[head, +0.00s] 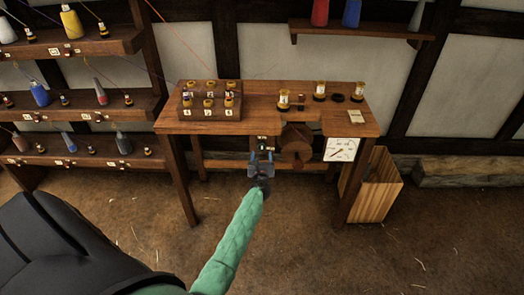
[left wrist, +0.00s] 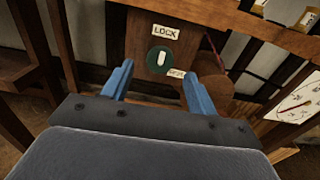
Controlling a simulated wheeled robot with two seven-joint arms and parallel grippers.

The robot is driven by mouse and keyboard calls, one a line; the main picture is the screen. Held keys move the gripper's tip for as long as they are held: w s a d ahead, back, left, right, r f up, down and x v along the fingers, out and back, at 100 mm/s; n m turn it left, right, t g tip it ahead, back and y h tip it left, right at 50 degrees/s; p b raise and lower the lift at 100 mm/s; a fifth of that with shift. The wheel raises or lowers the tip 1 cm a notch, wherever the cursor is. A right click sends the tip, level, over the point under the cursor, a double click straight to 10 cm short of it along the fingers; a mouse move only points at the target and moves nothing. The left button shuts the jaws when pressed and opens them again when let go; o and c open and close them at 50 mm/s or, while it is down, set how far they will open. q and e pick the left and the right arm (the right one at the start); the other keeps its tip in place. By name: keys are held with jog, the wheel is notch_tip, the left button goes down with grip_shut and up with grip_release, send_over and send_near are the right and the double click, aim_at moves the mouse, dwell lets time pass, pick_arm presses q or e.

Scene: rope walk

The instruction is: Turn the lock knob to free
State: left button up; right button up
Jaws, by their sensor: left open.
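The lock knob (left wrist: 160,58) is a dark green disc with a pale upright handle, on a wooden panel in the left wrist view. A "LOCK" label (left wrist: 165,32) is above it. A smaller label (left wrist: 176,73) is at its lower right, too blurred to read surely. My left gripper (head: 262,157) is open in front of the workbench, below its top. In the left wrist view its blue fingers stand either side of the knob, apart from it, with nothing between them. In the head view the knob cannot be made out clearly. My right gripper is out of view.
The workbench (head: 260,122) carries a spool rack (head: 189,114) and several loose spools. A round wooden drum (head: 297,145) and a white dial (head: 341,150) are right of my gripper. A wooden bin (head: 373,188) stands at the right. Spool shelves (head: 75,105) are at left. The front floor is clear.

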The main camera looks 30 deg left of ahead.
aim_at(262, 148)
pick_arm(q)
jog(key=x, duration=0.3)
jog(key=shift+w+r, duration=0.15)
jog(key=shift+w+a, duration=0.3)
jog(key=shift+w, duration=0.1)
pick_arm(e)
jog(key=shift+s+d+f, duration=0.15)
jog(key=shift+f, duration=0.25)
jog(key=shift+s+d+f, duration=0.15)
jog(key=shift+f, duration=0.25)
pick_arm(q)
jog(key=c, duration=1)
